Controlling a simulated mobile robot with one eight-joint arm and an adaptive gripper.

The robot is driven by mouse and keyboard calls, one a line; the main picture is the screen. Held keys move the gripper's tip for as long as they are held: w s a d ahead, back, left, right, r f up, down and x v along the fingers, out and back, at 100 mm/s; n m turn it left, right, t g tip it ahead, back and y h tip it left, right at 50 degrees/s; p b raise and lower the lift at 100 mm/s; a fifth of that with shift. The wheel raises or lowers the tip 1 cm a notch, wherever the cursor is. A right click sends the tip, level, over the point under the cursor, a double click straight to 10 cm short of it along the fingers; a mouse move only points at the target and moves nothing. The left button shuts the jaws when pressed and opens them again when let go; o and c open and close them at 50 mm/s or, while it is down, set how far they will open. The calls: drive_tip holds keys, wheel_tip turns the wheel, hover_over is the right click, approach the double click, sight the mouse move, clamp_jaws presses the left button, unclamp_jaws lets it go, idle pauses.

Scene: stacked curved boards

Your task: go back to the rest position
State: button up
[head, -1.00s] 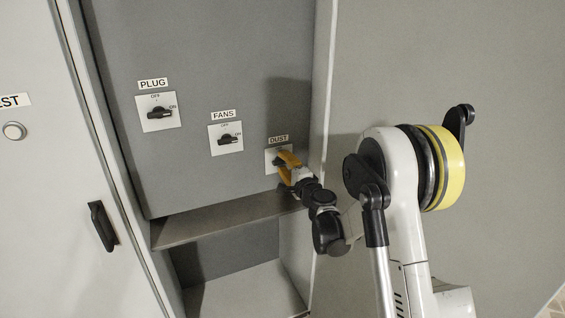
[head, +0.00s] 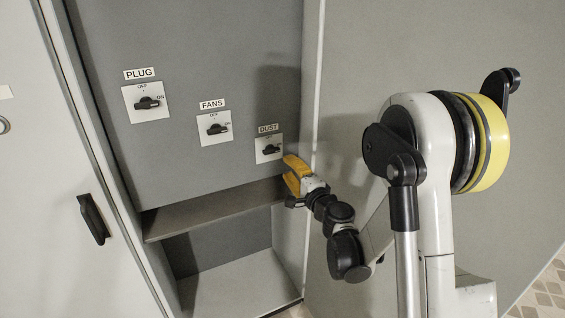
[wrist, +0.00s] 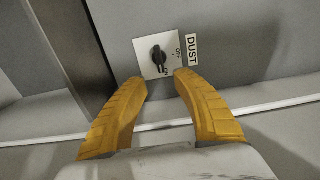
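My gripper (head: 290,174) has yellow fingers and is in front of the cabinet, just below and to the right of the DUST switch (head: 269,149). In the wrist view my gripper (wrist: 161,82) has its two fingers spread with a gap between them and nothing held. The black knob of the DUST switch (wrist: 158,60) shows beyond the fingertips, apart from them. Its white plate and DUST label are in clear view.
The grey panel also carries a PLUG switch (head: 148,103) and a FANS switch (head: 214,128). A shelf ledge (head: 213,210) juts out below the panel. A cabinet door with a black handle (head: 94,219) is at the left. A plain grey wall (head: 345,70) is at the right.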

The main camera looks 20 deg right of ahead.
drive_tip(key=s+a+r+n+g+y, duration=0.2)
drive_tip(key=s+a+r+n+g, duration=0.35)
drive_tip(key=s+a+n, duration=0.5)
drive_tip(key=s+d+f+n+g+h, duration=0.2)
drive_tip(key=s+d, duration=0.2)
drive_tip(key=s, duration=0.8)
drive_tip(key=s+d+f+n+g+h, duration=0.3)
drive_tip(key=s+d, duration=0.1)
drive_tip(key=s, duration=0.9)
drive_tip(key=shift+d, duration=0.2)
drive_tip(key=shift+w, duration=0.1)
